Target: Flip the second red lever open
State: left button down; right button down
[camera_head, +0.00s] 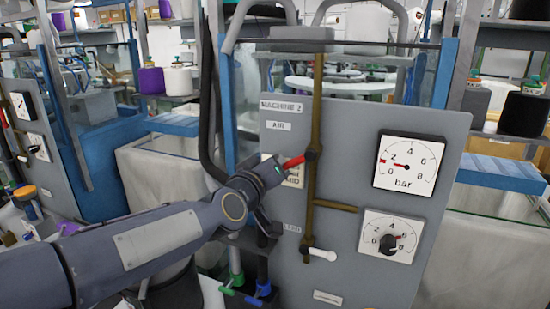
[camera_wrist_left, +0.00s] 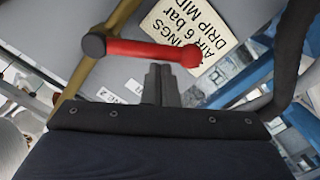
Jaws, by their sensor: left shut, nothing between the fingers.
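The grey panel labelled MACHINE 2 (camera_head: 340,120) carries a vertical brass pipe (camera_head: 315,105). A red lever (camera_head: 295,161) is fixed to this pipe and points left and slightly down, across the pipe's line. In the left wrist view the red lever (camera_wrist_left: 150,50) lies across the picture, with its round pivot at the left. My left gripper (camera_wrist_left: 161,84) is shut and empty, its fingertips close to the lever's middle; I cannot tell if they touch. In the head view my left gripper (camera_head: 274,172) is at the lever's free end. My right gripper is out of view.
A white lever (camera_head: 322,254) sits lower on the panel. Two dials, the bar gauge (camera_head: 408,163) and a knob dial (camera_head: 390,237), are to the right. Another panel (camera_head: 30,130) stands at the far left. A black hose (camera_head: 207,110) hangs left of the panel.

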pick_arm(q)
jog(key=s+d+f+n+b, duration=0.1)
jog(key=d+f+n+b, duration=0.3)
jog(key=n+b, duration=0.3)
jog(key=shift+s+d+f+n, duration=0.25)
jog(key=shift+s+f+n, duration=0.15)
jog(key=shift+n, duration=1.5)
jog(key=shift+s+r, duration=0.1)
jog(key=v, duration=0.7)
jog(key=shift+s+a, duration=0.2)
jog(key=shift+s, duration=0.05)
